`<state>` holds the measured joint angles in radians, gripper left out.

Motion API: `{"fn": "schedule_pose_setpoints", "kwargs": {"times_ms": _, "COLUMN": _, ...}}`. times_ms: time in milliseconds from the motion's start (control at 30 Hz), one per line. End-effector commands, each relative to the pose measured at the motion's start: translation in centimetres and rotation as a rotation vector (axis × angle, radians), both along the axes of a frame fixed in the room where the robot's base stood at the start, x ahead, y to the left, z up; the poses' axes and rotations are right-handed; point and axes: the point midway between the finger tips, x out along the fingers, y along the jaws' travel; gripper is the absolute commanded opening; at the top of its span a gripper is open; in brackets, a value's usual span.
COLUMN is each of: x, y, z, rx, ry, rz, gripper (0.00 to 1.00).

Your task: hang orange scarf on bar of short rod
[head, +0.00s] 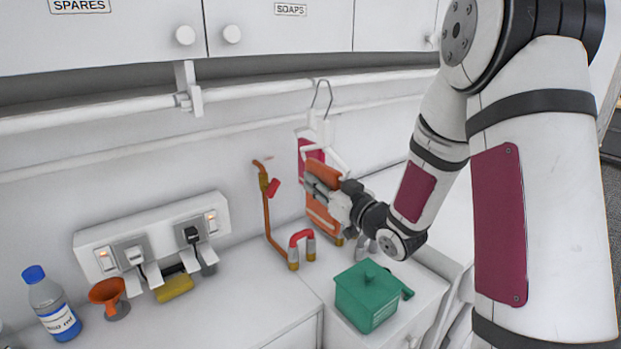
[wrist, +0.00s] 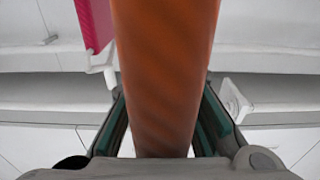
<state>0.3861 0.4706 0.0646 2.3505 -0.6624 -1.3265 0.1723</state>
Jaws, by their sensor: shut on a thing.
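My gripper (head: 318,187) is shut on the orange scarf (head: 320,216), which hangs upright in front of the wall. In the wrist view the scarf (wrist: 164,70) runs as a broad orange strip between the two green finger pads. A white rail (head: 90,114) runs along the wall under the cabinets, with a white bracket (head: 189,92) on it. A white hanger (head: 318,128) with a wire hook hangs close behind the scarf. I cannot tell which part is the short rod. Whether the scarf touches the hanger is unclear.
A crimson cloth or panel (head: 305,150) is beside the scarf; it also shows in the wrist view (wrist: 95,22). Copper pipe (head: 267,215) is left of the scarf. A green lidded box (head: 365,298) stands below. A socket panel (head: 152,238), orange funnel (head: 107,292) and bottle (head: 50,303) are left.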

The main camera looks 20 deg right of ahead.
Motion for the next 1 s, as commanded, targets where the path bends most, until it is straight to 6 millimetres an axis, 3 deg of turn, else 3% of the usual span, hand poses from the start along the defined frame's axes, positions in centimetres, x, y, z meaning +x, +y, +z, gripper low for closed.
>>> {"fn": "schedule_pose_setpoints", "kwargs": {"times_ms": 500, "x": -4.7, "y": -1.6, "z": 0.1, "rx": -0.001, "ry": 0.0, "rz": -0.002, "gripper": 0.0}}
{"fn": "schedule_pose_setpoints", "kwargs": {"times_ms": 1000, "x": -5.5, "y": -1.8, "z": 0.1, "rx": -0.001, "ry": -0.001, "rz": 0.0, "gripper": 0.0}}
